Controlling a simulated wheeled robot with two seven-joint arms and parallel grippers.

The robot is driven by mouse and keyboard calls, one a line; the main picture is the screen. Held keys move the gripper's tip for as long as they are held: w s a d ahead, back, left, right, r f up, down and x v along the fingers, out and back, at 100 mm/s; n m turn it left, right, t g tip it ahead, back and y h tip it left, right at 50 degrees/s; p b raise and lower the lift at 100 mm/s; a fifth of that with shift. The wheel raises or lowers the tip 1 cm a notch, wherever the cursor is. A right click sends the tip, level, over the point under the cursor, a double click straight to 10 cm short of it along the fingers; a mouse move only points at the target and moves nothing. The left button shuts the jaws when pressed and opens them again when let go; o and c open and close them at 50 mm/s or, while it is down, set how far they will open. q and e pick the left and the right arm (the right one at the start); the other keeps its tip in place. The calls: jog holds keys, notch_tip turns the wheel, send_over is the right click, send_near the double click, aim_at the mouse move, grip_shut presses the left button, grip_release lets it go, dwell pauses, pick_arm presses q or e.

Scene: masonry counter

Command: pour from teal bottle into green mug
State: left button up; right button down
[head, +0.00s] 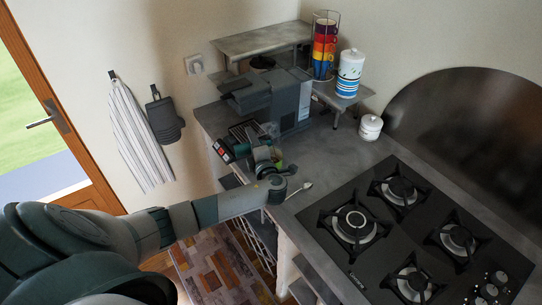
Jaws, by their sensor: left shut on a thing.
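My left gripper (264,154) reaches over the counter from the left, in front of the coffee machine. It is shut on what looks like the teal bottle (271,129), which shows small and dark just beyond the fingers. A patch of green, seemingly the green mug (278,160), shows right beside the gripper and is mostly hidden by it. I cannot tell how far the bottle is tilted or whether it touches the mug. My right gripper is not in view.
A grey coffee machine (283,101) stands behind the gripper. A spoon (300,190) lies on the counter (335,150) near the front edge. A black gas hob (335,194) is to the right. A white lidded jar (371,127) and a rack of coloured cups (325,45) stand farther back.

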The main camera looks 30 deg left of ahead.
pick_arm(q)
jog(key=shift+f+m, duration=0.2)
jog(key=shift+m, duration=0.5)
dwell(2.0)
jog(key=shift+n, duration=0.3)
jog(key=shift+d+r+n, duration=0.1)
jog(key=shift+n, duration=0.5)
jog(key=shift+r, duration=0.1)
jog(key=shift+f, duration=0.25)
jog(key=shift+f+n, duration=0.1)
jog(key=shift+n, duration=0.4)
